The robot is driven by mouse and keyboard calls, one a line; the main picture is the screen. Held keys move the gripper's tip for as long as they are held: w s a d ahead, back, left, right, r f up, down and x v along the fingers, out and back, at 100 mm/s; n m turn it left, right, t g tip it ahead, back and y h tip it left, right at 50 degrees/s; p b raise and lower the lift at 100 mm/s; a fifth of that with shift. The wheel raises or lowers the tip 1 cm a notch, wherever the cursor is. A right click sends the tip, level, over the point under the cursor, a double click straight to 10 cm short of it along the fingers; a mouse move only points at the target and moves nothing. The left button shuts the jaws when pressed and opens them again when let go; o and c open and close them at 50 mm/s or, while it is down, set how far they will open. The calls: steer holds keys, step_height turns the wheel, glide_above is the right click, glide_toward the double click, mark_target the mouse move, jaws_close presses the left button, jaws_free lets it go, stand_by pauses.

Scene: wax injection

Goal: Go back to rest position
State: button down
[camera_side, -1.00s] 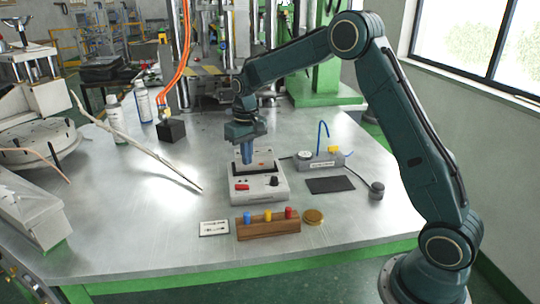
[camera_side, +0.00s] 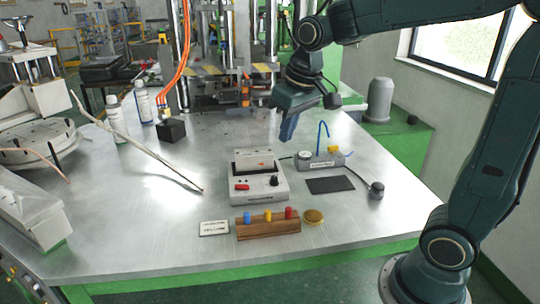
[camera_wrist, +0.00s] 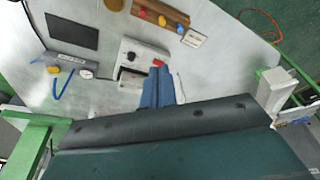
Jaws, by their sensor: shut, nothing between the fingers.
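My gripper (camera_side: 288,128) is in the air above the back right part of the metal table (camera_side: 210,225), with its blue fingers pointing down. The fingers are together and hold nothing. They also show in the wrist view (camera_wrist: 158,88), pointing toward the white machine. The white machine (camera_side: 258,187), with a red switch and a black knob, stands on the table below and to the left of my gripper, clear of it. It also shows in the wrist view (camera_wrist: 143,53).
A wooden block (camera_side: 268,230) with blue, yellow and red pegs stands at the front, beside a gold disc (camera_side: 313,216) and a label card (camera_side: 214,228). A grey station (camera_side: 320,161) with a blue hook and a black pad (camera_side: 330,184) are at right. Bottles (camera_side: 143,102) stand at back left.

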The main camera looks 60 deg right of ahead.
steer(key=s+a+n+t, duration=0.1)
steer(key=s+a+t, duration=0.1)
steer(key=s, duration=1.4)
steer(key=shift+s+a+f+t, duration=0.3)
steer(key=shift+a+f, duration=0.1)
steer(key=shift+f, duration=0.05)
steer(key=c, duration=2.1)
jaws_free()
